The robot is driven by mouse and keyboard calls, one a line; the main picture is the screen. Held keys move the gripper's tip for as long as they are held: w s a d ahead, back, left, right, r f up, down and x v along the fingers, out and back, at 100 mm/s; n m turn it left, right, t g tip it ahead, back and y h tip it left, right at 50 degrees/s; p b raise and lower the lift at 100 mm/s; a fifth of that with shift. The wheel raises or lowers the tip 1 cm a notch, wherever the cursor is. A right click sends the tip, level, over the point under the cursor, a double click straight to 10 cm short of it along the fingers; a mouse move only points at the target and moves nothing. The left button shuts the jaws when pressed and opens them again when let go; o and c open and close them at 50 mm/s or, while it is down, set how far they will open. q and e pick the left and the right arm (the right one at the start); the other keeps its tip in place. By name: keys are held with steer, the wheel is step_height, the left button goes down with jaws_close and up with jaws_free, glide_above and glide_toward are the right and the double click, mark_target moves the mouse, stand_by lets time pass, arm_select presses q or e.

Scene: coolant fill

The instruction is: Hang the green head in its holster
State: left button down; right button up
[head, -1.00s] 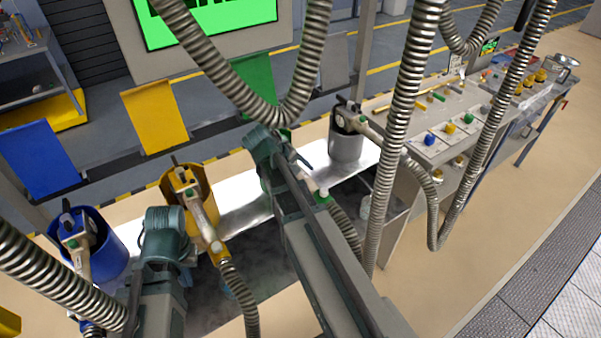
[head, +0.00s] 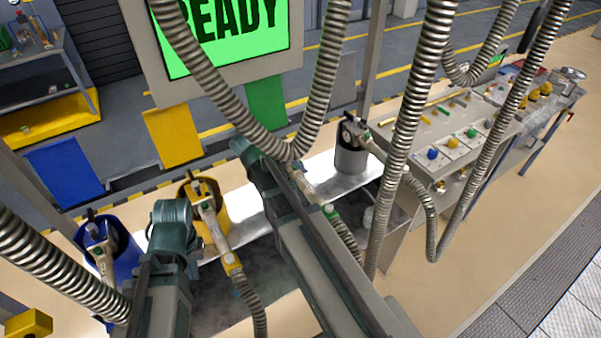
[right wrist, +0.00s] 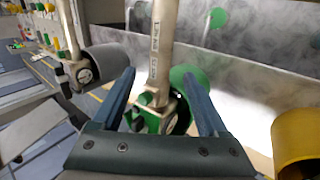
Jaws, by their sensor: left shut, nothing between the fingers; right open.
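The green head (right wrist: 156,100), a pale body with green parts, stands at the green holster (right wrist: 194,78) in the right wrist view. The holster's curved wall shows behind it; I cannot tell how deep the head sits. My right gripper (right wrist: 163,85) is open, its fingers on either side of the head in the picture, with no visible grip. In the head view my right arm hides the holster and most of the head; the green collar (head: 330,211) and hose show beside the arm. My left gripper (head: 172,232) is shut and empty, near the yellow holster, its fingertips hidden.
The blue holster (head: 122,258), yellow holster (head: 220,207) and grey holster (head: 352,163) each hold a head. Ribbed hoses (head: 405,120) hang across the view. A screen (head: 228,30) reads READY. A bench with colored knobs (head: 450,140) stands at the right.

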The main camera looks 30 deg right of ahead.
arm_select(q)
steer(key=shift+r+p, duration=1.2)
steer(key=shift+r, duration=0.5)
arm_select(e)
steer(key=shift+v, duration=2)
